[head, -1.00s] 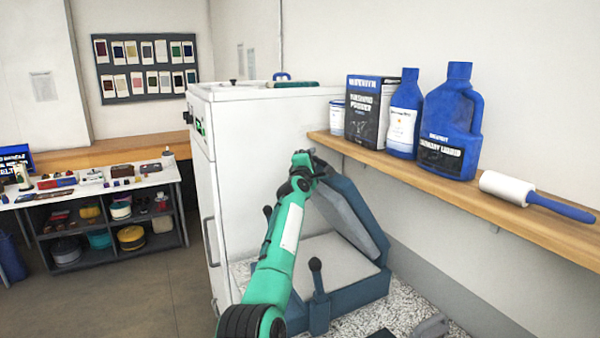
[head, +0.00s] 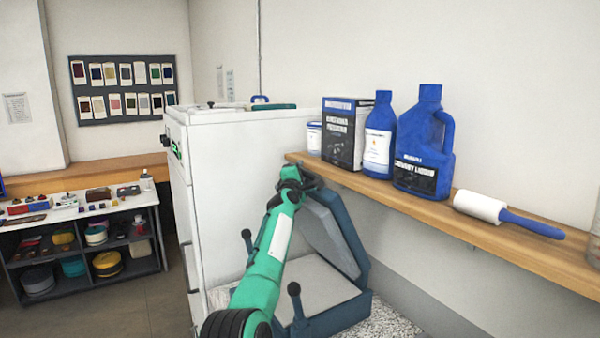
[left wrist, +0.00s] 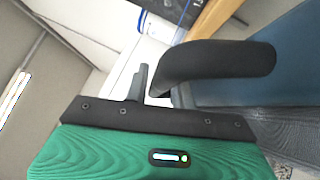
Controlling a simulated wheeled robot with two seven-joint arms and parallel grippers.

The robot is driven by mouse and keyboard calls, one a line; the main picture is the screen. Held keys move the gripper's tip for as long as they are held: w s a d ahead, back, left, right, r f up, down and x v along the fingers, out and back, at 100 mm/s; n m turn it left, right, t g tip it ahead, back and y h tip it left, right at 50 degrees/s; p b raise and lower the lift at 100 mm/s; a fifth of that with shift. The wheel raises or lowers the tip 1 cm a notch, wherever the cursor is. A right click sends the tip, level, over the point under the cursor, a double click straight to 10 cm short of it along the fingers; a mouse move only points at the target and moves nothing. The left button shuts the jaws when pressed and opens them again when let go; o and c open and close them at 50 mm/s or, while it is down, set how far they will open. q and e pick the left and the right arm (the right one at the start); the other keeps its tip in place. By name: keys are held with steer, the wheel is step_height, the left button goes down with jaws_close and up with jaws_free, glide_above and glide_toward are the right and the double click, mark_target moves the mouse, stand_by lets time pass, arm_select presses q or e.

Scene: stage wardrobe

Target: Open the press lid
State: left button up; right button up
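The press (head: 335,318) is a blue-grey base with a pale flat bed (head: 270,285). Its press lid (head: 340,225) is raised, leaning back steeply on the right, with its pale underside facing left. My left gripper (head: 297,180) is at the lid's upper edge. In the left wrist view a black curved handle (left wrist: 215,70) crosses in front of the blue lid (left wrist: 285,60). One grey finger (left wrist: 137,85) stands beside the handle's end. The other finger is hidden, so I cannot tell how the fingers sit on it. My right gripper is out of view.
A wooden shelf (head: 500,235) on the right holds a box (head: 345,130), blue bottles (head: 425,140) and a lint roller (head: 480,207). A white cabinet (head: 240,160) stands behind the press. A low shelf unit (head: 80,250) stands left, with open floor before it.

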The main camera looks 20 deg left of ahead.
arm_select(q)
steer(key=shift+s+d, duration=0.2)
steer(key=shift+s, duration=0.15)
steer(key=shift+s+f, duration=0.25)
steer(key=shift+s, duration=0.4)
steer(key=b+v, duration=0.4)
steer(key=v, duration=0.7)
steer(key=shift+s, duration=0.35)
steer(key=shift+f, duration=0.1)
steer(key=shift+s+a, duration=0.1)
steer(key=shift+a, duration=0.05)
